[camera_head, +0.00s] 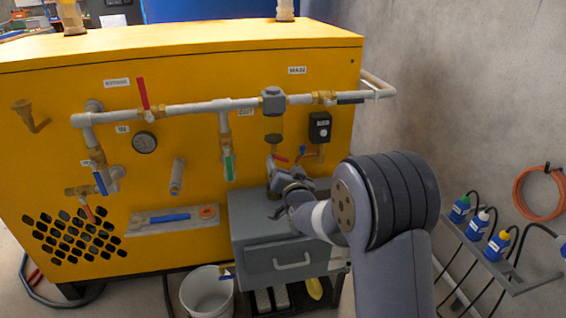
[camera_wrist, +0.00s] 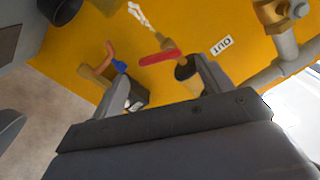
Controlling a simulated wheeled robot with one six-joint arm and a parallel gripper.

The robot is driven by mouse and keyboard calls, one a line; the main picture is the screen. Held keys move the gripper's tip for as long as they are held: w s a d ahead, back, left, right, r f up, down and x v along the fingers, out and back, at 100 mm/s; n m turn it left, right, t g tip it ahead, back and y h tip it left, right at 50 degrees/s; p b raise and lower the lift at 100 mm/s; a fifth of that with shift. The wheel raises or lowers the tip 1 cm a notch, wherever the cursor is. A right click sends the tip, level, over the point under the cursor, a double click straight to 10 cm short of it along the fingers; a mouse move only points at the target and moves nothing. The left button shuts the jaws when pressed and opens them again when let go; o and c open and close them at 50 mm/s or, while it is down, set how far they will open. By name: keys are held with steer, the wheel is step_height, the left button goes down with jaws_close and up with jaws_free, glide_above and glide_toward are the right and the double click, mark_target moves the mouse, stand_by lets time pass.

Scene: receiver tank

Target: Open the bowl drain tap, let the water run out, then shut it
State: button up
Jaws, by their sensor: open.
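The filter bowl (camera_head: 273,131) hangs under a grey head on the white pipe of the yellow tank. Just below it is the drain tap's red lever (camera_head: 281,158), lying about level. In the wrist view the red lever (camera_wrist: 158,58) lies across, just beyond my fingertips, its right end close to the right finger. My gripper (camera_head: 273,168) is just below the bowl, open and empty; in the wrist view both fingers (camera_wrist: 157,84) stand apart. I cannot tell whether a finger touches the lever.
A blue-handled tap (camera_head: 302,150) sits right of the red lever, under a black box (camera_head: 319,127). A grey drawer cabinet (camera_head: 262,243) stands below my gripper. A white bucket (camera_head: 207,293) is on the floor. Other levers, red (camera_head: 143,93) and green (camera_head: 228,166), are to the left.

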mark_target(282, 159)
steer(key=shift+x, duration=1.95)
steer(key=shift+c, duration=0.5)
steer(key=c, duration=0.9)
steer(key=shift+n+b, duration=1)
steer(key=shift+b, duration=0.15)
steer(key=n, duration=0.1)
steer(key=n+b, duration=0.1)
steer(key=n, duration=0.1)
steer(key=shift+r+n, duration=0.3)
steer(key=shift+r, duration=0.05)
steer(key=o, duration=1)
